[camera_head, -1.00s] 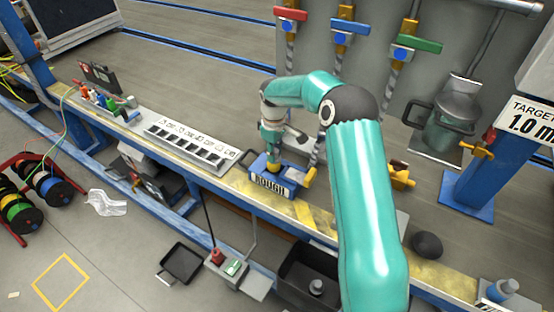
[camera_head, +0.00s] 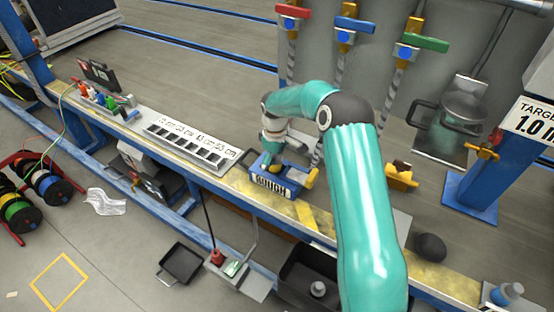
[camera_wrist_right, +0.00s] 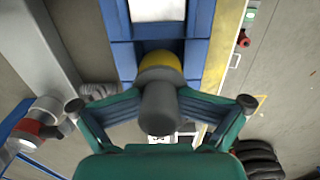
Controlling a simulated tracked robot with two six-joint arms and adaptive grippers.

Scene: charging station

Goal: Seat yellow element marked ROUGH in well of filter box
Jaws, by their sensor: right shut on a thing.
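The blue filter box (camera_head: 297,180) stands on the bench with a ROUGH label (camera_head: 272,188) on its front. A yellow element (camera_head: 276,168) with a grey knob (camera_wrist_right: 159,105) is at the box's left end. My right gripper (camera_head: 274,160) points down there and is shut on the element's grey knob. In the right wrist view the yellow rim (camera_wrist_right: 161,62) lies between the blue walls of the box (camera_wrist_right: 193,55). The knob hides the element's lower part, so I cannot tell how deep it sits. My left gripper is out of view.
A grey slotted rack (camera_head: 192,143) is left of the box on the bench. A yellow block (camera_head: 401,176) and a dark round object (camera_head: 430,247) lie to the right. A yellow part (camera_head: 309,178) projects from the box's right end.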

